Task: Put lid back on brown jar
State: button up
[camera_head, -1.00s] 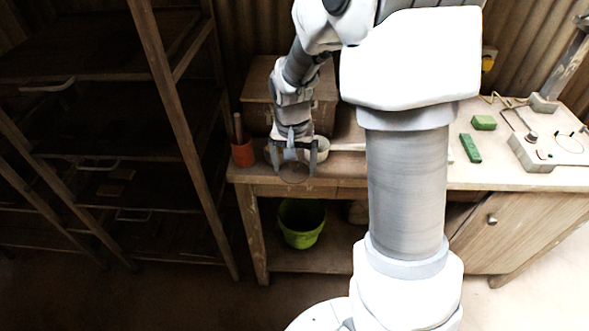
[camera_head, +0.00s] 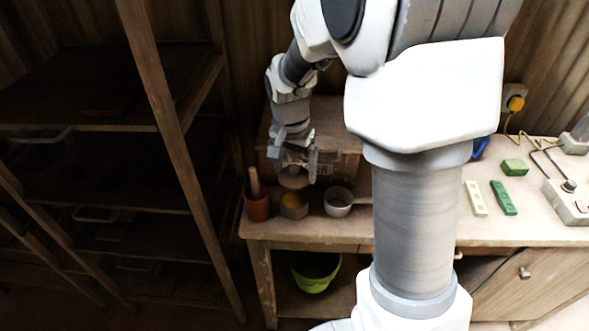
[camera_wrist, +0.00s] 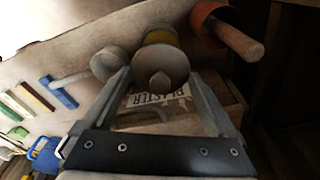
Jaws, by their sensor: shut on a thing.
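The brown jar (camera_head: 294,207) stands without its lid near the front left corner of the workbench, and its yellow contents show at the mouth. My gripper (camera_head: 294,172) is shut on the round brown lid (camera_head: 293,181) and holds it just above and behind the jar's mouth, apart from it as far as I can tell. In the wrist view the lid (camera_wrist: 161,66) sits between the two fingers with its knob toward the camera. The lid partly covers the jar (camera_wrist: 160,36) there, leaving a yellow strip visible.
A red-brown pot (camera_head: 257,207) with a wooden handle in it stands close left of the jar. A pale handled pan (camera_head: 338,201) stands close right. A wooden box (camera_head: 340,163) marked "PLASTER" is behind. A dark shelf rack (camera_head: 165,115) stands left of the bench (camera_head: 400,228).

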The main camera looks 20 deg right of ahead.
jog(key=shift+f+b, duration=2.45)
jog(key=shift+f, duration=0.75)
jog(key=shift+f, duration=0.1)
jog(key=o, duration=1)
jog(key=shift+r+p, duration=2.75)
jog(key=shift+r, duration=0.8)
